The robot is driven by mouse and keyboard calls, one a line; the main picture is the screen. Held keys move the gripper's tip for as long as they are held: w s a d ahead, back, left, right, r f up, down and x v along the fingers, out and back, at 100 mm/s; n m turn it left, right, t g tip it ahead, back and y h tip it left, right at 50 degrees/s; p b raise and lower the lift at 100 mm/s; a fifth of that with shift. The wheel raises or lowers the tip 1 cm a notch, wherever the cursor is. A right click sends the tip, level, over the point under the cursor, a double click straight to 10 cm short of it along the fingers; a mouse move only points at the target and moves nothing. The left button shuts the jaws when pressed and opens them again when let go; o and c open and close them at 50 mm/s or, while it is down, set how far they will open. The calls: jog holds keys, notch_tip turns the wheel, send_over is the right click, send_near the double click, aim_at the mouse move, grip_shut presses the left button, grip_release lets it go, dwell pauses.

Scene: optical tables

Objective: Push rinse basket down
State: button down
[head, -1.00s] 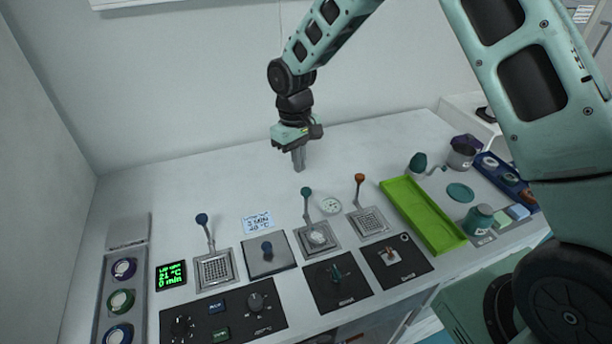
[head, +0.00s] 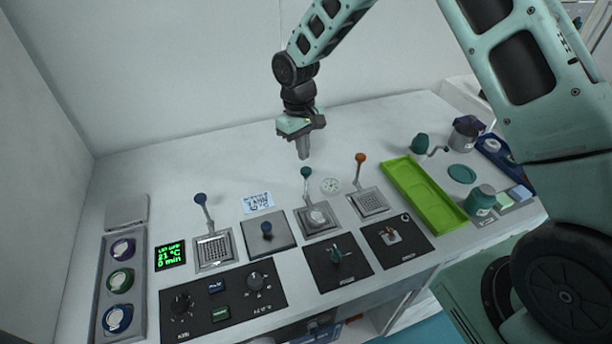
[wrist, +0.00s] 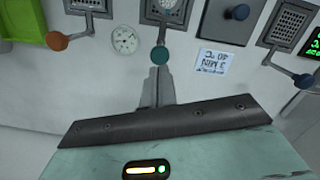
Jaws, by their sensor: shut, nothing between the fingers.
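Three square wells with perforated baskets and ball-topped levers stand in a row; I cannot read which is the rinse basket. The left basket (head: 213,251) has a blue knob (head: 200,199). The middle basket (head: 317,217) has a teal knob (head: 306,172) and holds a pale round piece. The right basket (head: 371,203) has an orange knob (head: 361,158). All three levers stand up. My gripper (head: 304,155) is shut and empty, pointing down behind the teal knob. In the wrist view its fingertips (wrist: 158,72) appear close to the teal knob (wrist: 160,54); contact is unclear.
A covered plate with a blue knob (head: 266,232) lies between the left and middle wells. Control panels (head: 223,303) line the front edge. A green tray (head: 424,196), jars and a grinder-like crank stand right.

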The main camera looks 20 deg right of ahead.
aim_at(305, 169)
jog(key=shift+s+f+b, duration=0.15)
jog(key=shift+f+b, duration=0.75)
jog(key=shift+f, duration=0.8)
jog(key=shift+f+b, duration=0.3)
jog(key=shift+f, duration=0.15)
notch_tip(305, 169, down, 5)
jog(key=b, duration=0.3)
jog(key=shift+w+a+r+p, duration=0.15)
jog(key=shift+w+a+r, duration=0.05)
jog(key=shift+w, duration=0.3)
jog(key=shift+w+a+r+p, duration=0.15)
jog(key=shift+w+r+p, duration=0.1)
jog(key=shift+w, duration=0.2)
jog(key=shift+w+a+r+p, duration=0.1)
jog(key=shift+w+a+r, duration=0.1)
jog(key=shift+w, duration=0.3)
notch_tip(305, 169, up, 17)
jog(key=w+b, duration=0.1)
jog(key=b, duration=0.2)
jog(key=shift+w+a+r, duration=0.15)
jog(key=shift+w+a, duration=0.15)
